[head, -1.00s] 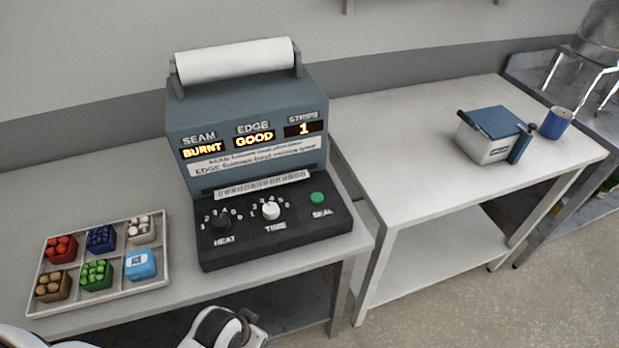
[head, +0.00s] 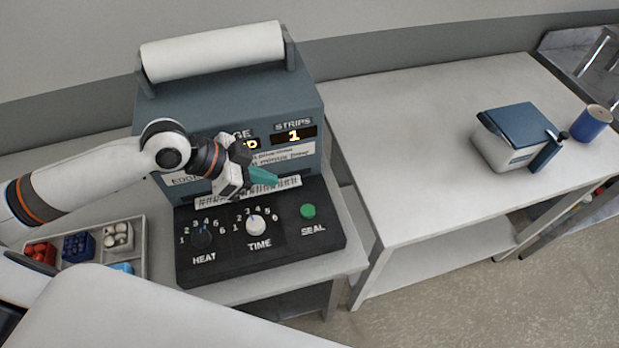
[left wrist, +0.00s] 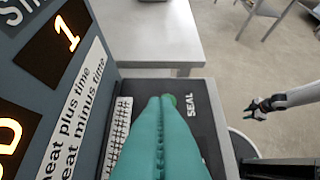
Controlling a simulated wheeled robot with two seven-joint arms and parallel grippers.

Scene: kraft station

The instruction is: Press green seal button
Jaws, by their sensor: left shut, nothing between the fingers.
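The green seal button (head: 308,211) sits at the right end of the dark control panel (head: 325,237), above the word SEAL. In the left wrist view the button (left wrist: 171,99) shows just beyond the fingertips, partly hidden by them. My left gripper (head: 274,179) is shut and empty, with teal fingers. It hovers over the panel's back edge, left of the button and apart from it in the head view. The teal fingers (left wrist: 160,100) also fill the lower middle of the left wrist view. My right gripper (left wrist: 260,108) shows small and dark at the right there; its jaws are unclear.
The HEAT knob (head: 202,237) and TIME knob (head: 256,225) are left of the button. A tray (head: 140,235) lies at left. A blue-lidded box (head: 505,150) stands on the right table.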

